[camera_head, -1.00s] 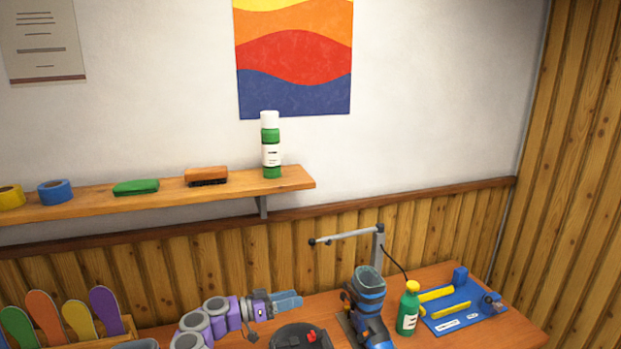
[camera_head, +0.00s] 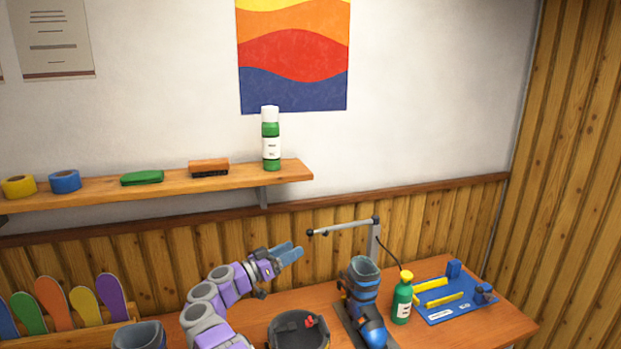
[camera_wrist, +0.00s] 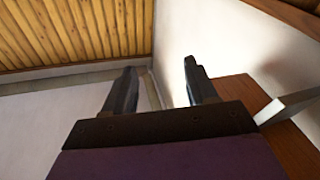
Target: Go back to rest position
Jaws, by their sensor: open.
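My gripper (camera_head: 290,252) is raised above the bench in the head view, left of the boot, with nothing between its fingers. In the wrist view my gripper (camera_wrist: 157,85) shows two dark fingers spread apart and empty, with wall and wood paneling beyond. My purple and grey arm reaches up from the bottom of the head view.
On the bench (camera_head: 265,305) stand a dark round tray (camera_head: 298,342), a dark boot (camera_head: 361,285), a green bottle (camera_head: 402,300), a blue jig (camera_head: 450,308) and a lamp arm (camera_head: 345,226). A shelf (camera_head: 105,193) above holds a spray can (camera_head: 271,140), brushes and tape rolls.

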